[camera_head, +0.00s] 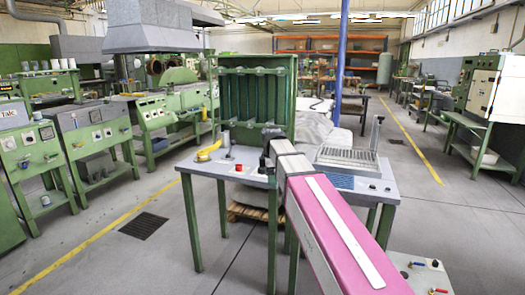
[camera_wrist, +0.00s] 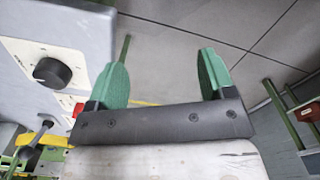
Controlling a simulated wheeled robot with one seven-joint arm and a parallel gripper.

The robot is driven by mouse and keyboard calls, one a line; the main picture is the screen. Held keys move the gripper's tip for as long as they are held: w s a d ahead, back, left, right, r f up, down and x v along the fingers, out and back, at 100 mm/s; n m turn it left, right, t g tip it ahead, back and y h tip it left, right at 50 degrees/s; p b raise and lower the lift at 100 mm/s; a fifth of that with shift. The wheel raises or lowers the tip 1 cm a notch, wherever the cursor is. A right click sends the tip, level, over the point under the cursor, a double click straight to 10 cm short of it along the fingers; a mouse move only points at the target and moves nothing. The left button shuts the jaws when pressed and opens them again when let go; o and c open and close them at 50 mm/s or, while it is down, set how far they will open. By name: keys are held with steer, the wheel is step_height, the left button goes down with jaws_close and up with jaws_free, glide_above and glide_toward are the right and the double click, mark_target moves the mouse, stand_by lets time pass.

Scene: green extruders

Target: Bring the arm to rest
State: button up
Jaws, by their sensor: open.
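My gripper shows in the wrist view (camera_wrist: 160,75) with its two green fingers spread wide apart. Nothing is between the fingers; grey floor shows behind them. In the head view my pink and white arm reaches forward over the grey work table (camera_head: 228,164). The gripper itself is hard to make out there, hidden by the arm's far end. In the wrist view a grey panel with a black knob (camera_wrist: 53,72) is close on the left of the fingers.
A green ribbed frame (camera_head: 256,95) stands at the back of the table. A yellow-handled part (camera_head: 209,152) lies left, a metal grill (camera_head: 348,160) right. Green machines line the left side. Open floor (camera_head: 430,220) lies to the right.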

steer(key=s+d+f+m, duration=0.5)
steer(key=f+m, duration=0.1)
steer(key=f, duration=0.3)
steer(key=s+d+f+m, duration=0.5)
steer(key=s+f+m, duration=0.1)
steer(key=f, duration=0.3)
steer(key=s+d+f+m, duration=0.5)
steer(key=s+f+m, duration=0.1)
steer(key=f, duration=0.3)
steer(key=shift+s+d+m, duration=0.15)
steer(key=shift+d+m, duration=0.1)
steer(key=shift+m, duration=0.45)
steer(key=shift+f, duration=0.1)
